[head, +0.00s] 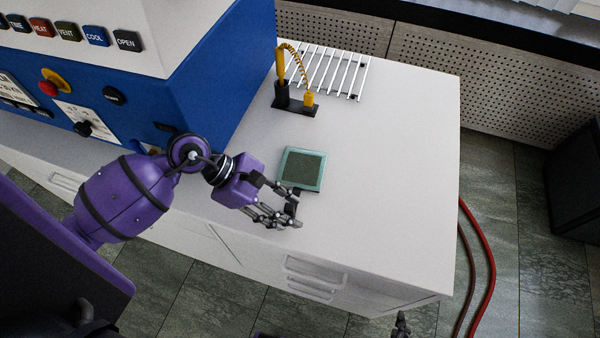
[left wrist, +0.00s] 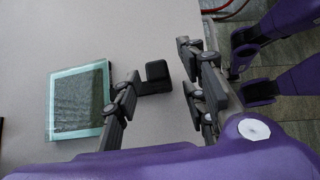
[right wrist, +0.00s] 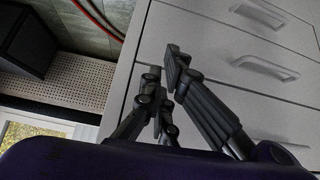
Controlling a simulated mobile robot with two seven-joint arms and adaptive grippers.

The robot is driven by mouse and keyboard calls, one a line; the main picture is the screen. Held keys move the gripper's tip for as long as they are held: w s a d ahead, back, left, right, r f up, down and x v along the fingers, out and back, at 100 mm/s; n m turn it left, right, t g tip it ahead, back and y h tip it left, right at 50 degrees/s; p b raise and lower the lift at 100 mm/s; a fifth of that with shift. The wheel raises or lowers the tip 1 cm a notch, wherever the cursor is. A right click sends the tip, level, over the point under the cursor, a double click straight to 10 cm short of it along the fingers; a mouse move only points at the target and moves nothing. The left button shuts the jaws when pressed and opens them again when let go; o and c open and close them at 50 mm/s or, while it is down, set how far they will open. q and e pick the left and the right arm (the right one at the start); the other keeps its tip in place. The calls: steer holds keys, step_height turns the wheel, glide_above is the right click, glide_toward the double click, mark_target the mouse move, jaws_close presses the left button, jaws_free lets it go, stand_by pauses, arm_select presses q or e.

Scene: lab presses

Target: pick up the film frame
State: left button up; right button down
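The film frame (head: 302,169) is a flat square with a pale green rim and a dark mesh-like middle. It lies on the white worktop, and in the left wrist view it shows at the left (left wrist: 78,103). A black tab (left wrist: 157,74) sticks out from its edge. My left gripper (head: 289,206) is open over the tab, with fingers on either side of it and gaps visible in the left wrist view (left wrist: 160,85). My right gripper (head: 401,324) is low beside the cabinet front, holding nothing visible; its fingertips are close together in the right wrist view (right wrist: 163,70).
A blue and white press (head: 215,85) with buttons stands at the left. A black stand with a yellow coiled-cord tool (head: 309,99) and a white wire rack (head: 330,70) are at the back. The right side of the worktop (head: 400,180) is clear. Red hoses (head: 488,260) lie on the floor.

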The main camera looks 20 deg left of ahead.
steer(key=shift+f, duration=0.1)
arm_select(q)
steer(key=c, duration=0.8)
jaws_close()
arm_select(e)
steer(key=shift+w+r, duration=0.2)
steer(key=shift+w, duration=0.05)
arm_select(q)
steer(key=shift+r, duration=0.1)
